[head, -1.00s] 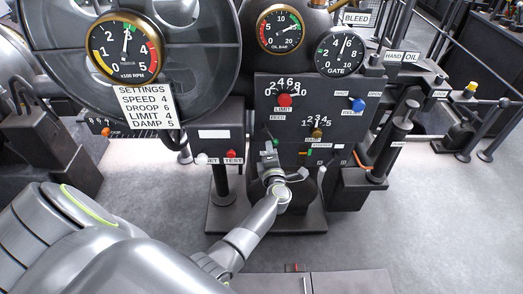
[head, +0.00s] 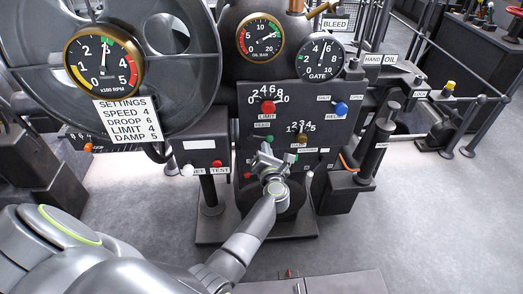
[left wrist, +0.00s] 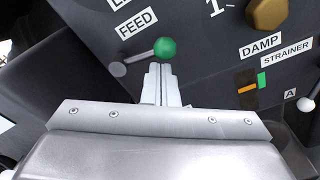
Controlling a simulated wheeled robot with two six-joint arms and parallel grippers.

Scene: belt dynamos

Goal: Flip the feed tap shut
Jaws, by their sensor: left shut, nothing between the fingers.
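The feed tap is a short grey lever with a green ball (left wrist: 165,48) at its end, below the FEED label in the left wrist view. The lever runs from its pivot at left to the ball at right, about parallel with the label. The ball also shows small in the head view (head: 270,138). My left gripper (left wrist: 160,68) is shut and empty, its fingertips just below the ball; whether they touch it I cannot tell. In the head view the left gripper (head: 265,149) is in front of the dark panel. My right gripper is not in view.
The panel carries a red LIMIT knob (head: 267,107), a brass DAMP knob (left wrist: 267,13) and a blue knob (head: 341,109). A box with white and red buttons (head: 217,163) stands left of my gripper. An orange-handled lever (head: 348,162) is at right.

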